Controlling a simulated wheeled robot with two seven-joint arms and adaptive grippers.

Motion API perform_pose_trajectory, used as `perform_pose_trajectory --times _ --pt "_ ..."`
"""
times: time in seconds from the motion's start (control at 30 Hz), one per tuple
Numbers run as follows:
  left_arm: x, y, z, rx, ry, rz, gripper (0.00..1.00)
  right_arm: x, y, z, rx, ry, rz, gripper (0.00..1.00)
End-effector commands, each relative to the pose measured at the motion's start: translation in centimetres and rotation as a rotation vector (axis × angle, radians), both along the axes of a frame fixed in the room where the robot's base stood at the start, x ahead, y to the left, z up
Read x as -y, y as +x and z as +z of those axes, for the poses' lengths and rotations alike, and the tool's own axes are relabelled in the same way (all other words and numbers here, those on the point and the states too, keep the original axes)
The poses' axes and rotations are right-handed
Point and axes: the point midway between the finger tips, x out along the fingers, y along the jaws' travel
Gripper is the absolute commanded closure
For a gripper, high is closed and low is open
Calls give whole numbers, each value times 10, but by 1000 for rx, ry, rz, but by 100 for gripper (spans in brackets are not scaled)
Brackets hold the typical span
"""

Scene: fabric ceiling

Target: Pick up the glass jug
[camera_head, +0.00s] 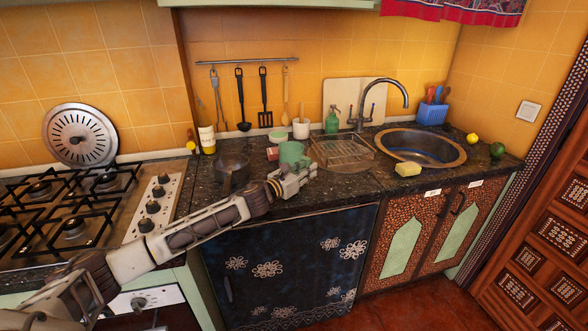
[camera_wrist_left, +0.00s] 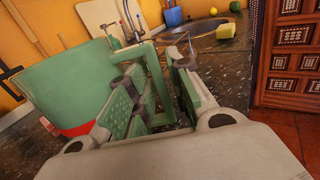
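The green jug (camera_head: 291,152) stands on the dark speckled counter, left of the dish rack. Its large rounded body (camera_wrist_left: 65,85) fills the left of the left wrist view, and its squared handle (camera_wrist_left: 157,78) rises toward the middle. My left gripper (camera_head: 302,172) is at the jug's near right side. In the left wrist view my left gripper (camera_wrist_left: 160,95) is open, one green-padded finger on each side of the handle. I cannot tell whether either pad touches it. The jug's lower part is partly hidden by the gripper. My right gripper is in neither view.
A dark pot (camera_head: 231,167) stands left of the jug, under my left arm. A wire dish rack (camera_head: 341,152) and the sink (camera_head: 419,147) lie to the right, with a yellow sponge (camera_head: 408,169) at the sink's front edge. The gas hob (camera_head: 75,228) is at the left.

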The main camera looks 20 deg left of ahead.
Motion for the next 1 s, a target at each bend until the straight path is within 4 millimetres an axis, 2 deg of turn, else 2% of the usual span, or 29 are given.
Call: perform_pose_trajectory --times 0.17,0.63,0.8,1.0 --pt "2 6 0 0 0 0 79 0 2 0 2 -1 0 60" --pt "3 6 0 -1 0 0 79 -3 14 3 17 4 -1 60" --pt "3 6 0 -1 0 0 100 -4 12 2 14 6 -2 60" --pt "2 6 0 -1 0 0 100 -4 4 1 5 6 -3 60"
